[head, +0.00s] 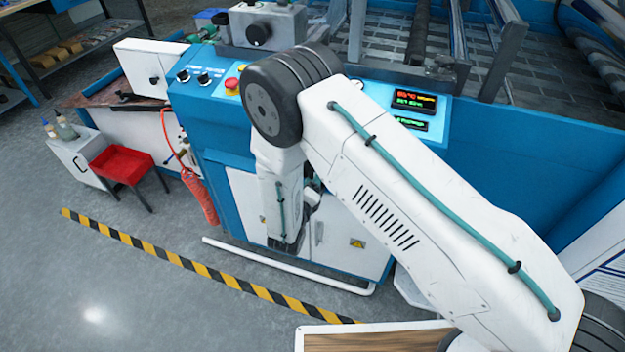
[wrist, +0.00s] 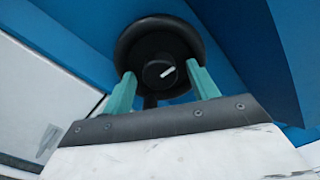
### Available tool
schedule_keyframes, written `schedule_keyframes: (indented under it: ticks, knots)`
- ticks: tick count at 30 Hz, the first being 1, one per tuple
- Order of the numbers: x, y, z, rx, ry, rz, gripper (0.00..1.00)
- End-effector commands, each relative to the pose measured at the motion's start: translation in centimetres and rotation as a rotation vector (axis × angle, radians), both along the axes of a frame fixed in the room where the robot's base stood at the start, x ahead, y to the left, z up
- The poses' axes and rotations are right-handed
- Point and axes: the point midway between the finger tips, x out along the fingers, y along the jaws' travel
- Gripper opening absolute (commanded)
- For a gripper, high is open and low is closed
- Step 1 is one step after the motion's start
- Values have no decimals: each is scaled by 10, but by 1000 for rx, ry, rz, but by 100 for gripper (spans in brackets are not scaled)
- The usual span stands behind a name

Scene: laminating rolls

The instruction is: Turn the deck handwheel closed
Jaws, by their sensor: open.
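The black handwheel (wrist: 128,45) shows in the upper middle of the wrist view, in front of blue panels. It has a round rim, and its dark hub carries a short white mark pointing up and to the right. My gripper (wrist: 160,70) is open, with one teal finger at the lower left of the wheel and the other at its lower right. The fingers overlap the lower rim in the picture; I cannot tell whether they touch it. In the head view I cannot make out the handwheel or the fingers, and my arm covers part of the machine.
The blue laminating machine (head: 215,110) has knobs, a red stop button (head: 231,84) and a lit display (head: 415,101).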

Motion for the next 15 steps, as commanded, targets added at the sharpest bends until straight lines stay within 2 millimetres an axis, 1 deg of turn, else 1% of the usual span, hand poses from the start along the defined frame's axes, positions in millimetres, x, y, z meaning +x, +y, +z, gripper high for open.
schedule_keyframes:
  ticks: [1, 2, 3, 5, 6, 7, 15]
  knots:
    - [0, 0, 0, 0, 0, 0, 59]
    - [0, 0, 0, 0, 0, 0, 56]
    - [0, 0, 0, 0, 0, 0, 45]
    - [0, 0, 0, 0, 0, 0, 28]
    - [0, 0, 0, 0, 0, 0, 17]
    - [0, 1, 0, 0, 0, 0, 14]
    - [-1, 1, 0, 16, -5, 1, 14]
